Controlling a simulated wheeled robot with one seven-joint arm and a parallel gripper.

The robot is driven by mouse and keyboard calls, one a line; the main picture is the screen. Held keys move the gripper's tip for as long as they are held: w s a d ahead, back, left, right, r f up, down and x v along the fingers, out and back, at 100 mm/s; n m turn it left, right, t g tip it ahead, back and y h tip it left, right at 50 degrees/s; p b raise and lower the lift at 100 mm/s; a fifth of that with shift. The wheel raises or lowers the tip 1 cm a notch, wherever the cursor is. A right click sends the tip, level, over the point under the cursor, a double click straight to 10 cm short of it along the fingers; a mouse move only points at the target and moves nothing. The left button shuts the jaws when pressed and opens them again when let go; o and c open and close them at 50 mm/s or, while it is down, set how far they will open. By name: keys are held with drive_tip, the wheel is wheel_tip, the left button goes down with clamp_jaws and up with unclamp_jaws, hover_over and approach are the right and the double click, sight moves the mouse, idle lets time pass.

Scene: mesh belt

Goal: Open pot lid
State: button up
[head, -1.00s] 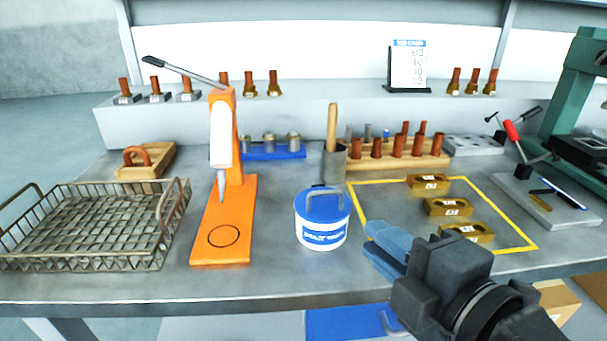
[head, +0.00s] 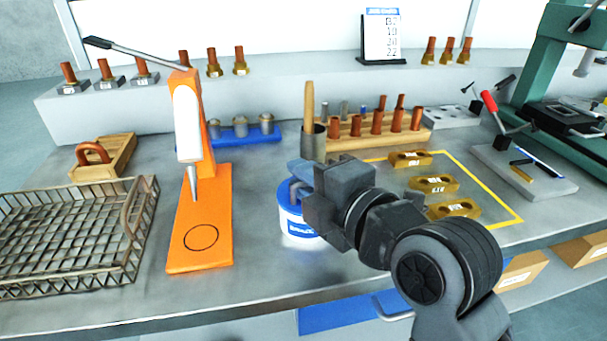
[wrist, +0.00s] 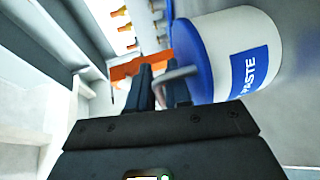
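A white pot (head: 293,221) with a blue lid (head: 285,190) stands on the grey bench, partly hidden behind my gripper (head: 304,172) in the head view. The lid is seated on the pot. In the wrist view the pot (wrist: 245,50) appears sideways with "PASTE" on its label, and the lid (wrist: 192,52) faces my gripper (wrist: 160,82). The grey lid handle (wrist: 178,73) reaches in between my two fingers. The fingers stand apart with a gap around the handle bar; firm contact does not show.
An orange press (head: 200,215) stands left of the pot, with a wire basket (head: 75,240) beyond it. A cup with a wooden-handled tool (head: 309,110) stands close behind the pot. Brass blocks (head: 433,184) lie in a yellow outline to the right.

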drive_tip(key=shift+w+a, duration=0.1)
drive_tip(key=shift+c, duration=0.4)
clamp_jaws()
